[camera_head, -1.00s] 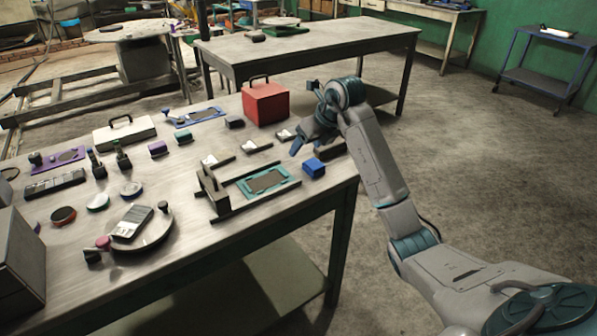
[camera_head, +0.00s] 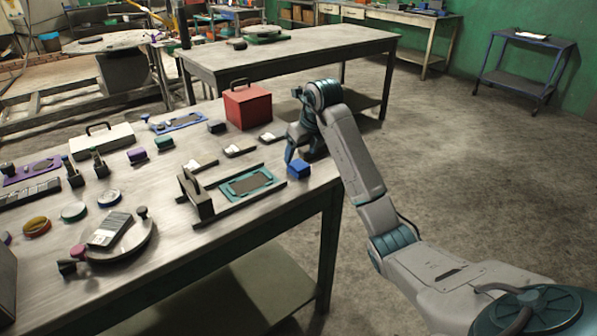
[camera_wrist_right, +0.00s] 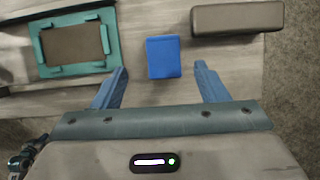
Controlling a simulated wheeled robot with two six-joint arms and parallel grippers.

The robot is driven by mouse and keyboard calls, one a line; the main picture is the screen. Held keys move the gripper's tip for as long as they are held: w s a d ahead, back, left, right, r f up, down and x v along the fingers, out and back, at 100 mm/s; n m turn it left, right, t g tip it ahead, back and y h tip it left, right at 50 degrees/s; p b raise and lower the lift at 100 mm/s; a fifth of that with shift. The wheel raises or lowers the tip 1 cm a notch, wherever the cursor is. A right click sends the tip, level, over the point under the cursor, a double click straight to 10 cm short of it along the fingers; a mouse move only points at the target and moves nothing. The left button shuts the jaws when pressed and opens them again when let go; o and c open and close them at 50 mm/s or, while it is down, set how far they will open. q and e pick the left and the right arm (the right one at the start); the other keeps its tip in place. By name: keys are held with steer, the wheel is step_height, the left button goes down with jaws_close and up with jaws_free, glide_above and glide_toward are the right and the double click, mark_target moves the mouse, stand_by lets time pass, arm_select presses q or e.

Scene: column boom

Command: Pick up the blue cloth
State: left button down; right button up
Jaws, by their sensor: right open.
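The blue cloth (camera_head: 299,169) is a small, folded, block-like blue piece on the table near its right edge. It shows as a blue rectangle (camera_wrist_right: 163,57) in the right wrist view, lying flat on the table top. My right gripper (camera_head: 289,150) is over the table just behind the cloth. In the right wrist view its two blue fingers (camera_wrist_right: 160,88) are spread apart. The cloth lies beyond the fingertips and between their lines, with a gap on each side. Nothing is between the fingers. My left gripper does not show.
A teal frame (camera_head: 247,185) lies left of the cloth. A dark grey block (camera_wrist_right: 237,18) lies right of it in the wrist view. A red box (camera_head: 248,106) stands behind. The table edge (camera_head: 330,187) is close on the right, with open floor beyond.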

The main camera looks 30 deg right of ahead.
mark_target(299, 164)
steer(key=shift+w+f, duration=0.2)
steer(key=shift+f, duration=0.35)
steer(key=shift+s+d+p+x, duration=0.1)
steer(key=shift+p+x, duration=0.15)
steer(key=shift+x, duration=0.95)
steer(key=shift+s+d+p+x, duration=0.15)
steer(key=shift+p+x, duration=0.05)
steer(key=shift+x, duration=0.95)
steer(key=c, duration=1.1)
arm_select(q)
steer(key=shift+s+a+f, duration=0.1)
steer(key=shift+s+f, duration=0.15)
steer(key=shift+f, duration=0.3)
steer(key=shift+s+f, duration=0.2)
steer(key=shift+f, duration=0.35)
arm_select(e)
steer(key=shift+o, duration=0.2)
